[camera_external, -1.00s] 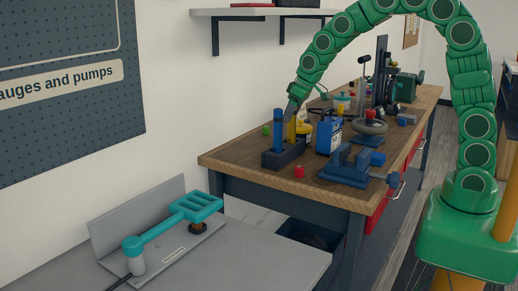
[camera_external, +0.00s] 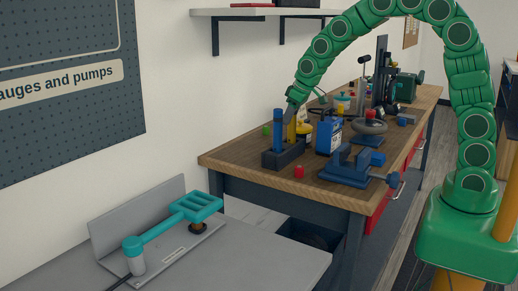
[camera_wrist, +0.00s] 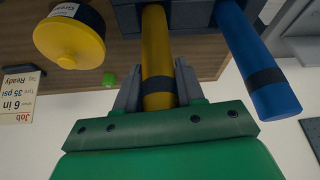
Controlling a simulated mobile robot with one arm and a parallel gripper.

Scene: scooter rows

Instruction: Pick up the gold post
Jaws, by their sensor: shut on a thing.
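The gold post (camera_wrist: 156,45) stands upright beside a blue post (camera_wrist: 260,65) with a dark band. Both rise from a dark block (camera_external: 283,156) at the near left of the wooden bench. My gripper (camera_wrist: 157,90) is shut on the gold post, with one finger on each side near its dark band. In the external view my gripper (camera_external: 291,112) is at the upper part of the gold post (camera_external: 291,131). The wrist view shows the post's lower end still meeting the block (camera_wrist: 185,14).
A yellow tin (camera_wrist: 70,38) and a small green piece (camera_wrist: 109,79) are beside the block. A blue can (camera_external: 328,136), a blue vise (camera_external: 350,168) and a red piece (camera_external: 299,172) stand to its right. The wall is close behind; a shelf (camera_external: 262,12) hangs above.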

